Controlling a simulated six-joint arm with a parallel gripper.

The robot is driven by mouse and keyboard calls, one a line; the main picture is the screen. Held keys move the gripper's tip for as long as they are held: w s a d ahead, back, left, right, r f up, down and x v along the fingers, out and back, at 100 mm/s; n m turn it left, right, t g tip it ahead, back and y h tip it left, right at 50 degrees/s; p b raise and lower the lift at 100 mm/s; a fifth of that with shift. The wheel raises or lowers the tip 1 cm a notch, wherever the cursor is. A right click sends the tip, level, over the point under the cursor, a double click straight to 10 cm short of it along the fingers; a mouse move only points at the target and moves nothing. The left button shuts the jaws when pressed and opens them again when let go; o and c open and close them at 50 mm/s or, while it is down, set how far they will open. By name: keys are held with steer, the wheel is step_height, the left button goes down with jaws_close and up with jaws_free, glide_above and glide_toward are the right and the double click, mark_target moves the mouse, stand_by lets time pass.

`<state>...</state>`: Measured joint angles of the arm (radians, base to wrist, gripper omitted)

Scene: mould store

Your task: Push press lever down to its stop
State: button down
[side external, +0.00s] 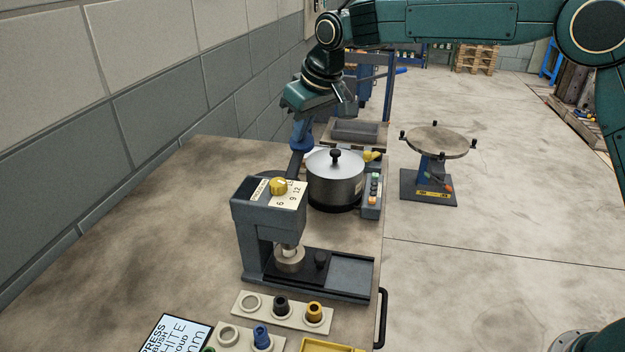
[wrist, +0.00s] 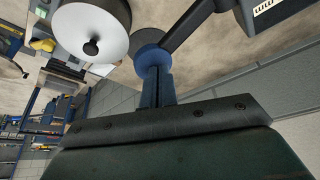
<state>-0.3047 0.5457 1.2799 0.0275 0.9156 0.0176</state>
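The press (side external: 255,220) is a grey frame on the bench, with a dial and a number plate on top. Its dark lever (side external: 296,165) slants up from behind the head and ends in a blue knob (side external: 301,146). The lever (wrist: 188,24) and blue knob (wrist: 149,52) also show in the wrist view. My gripper (side external: 303,133) points down above the knob, its fingers together. In the wrist view, my gripper (wrist: 155,72) overlaps the knob; I cannot tell whether the tips touch it. A metal cup (side external: 289,259) stands under the ram.
A lidded steel pot (side external: 335,178) stands close behind the press, beside the lever. A control box (side external: 372,195) is to its right. Bushing trays (side external: 265,308) and a sign (side external: 176,335) are in front. The wall (side external: 150,110) is at left; the bench's left side is clear.

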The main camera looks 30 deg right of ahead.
mark_target(303, 144)
steer(key=shift+f, duration=0.6)
steer(key=shift+s+a+f, duration=0.1)
steer(key=shift+s+f, duration=0.05)
steer(key=shift+f, duration=1.05)
stand_by(0.6)
stand_by(0.9)
steer(key=shift+f, duration=0.25)
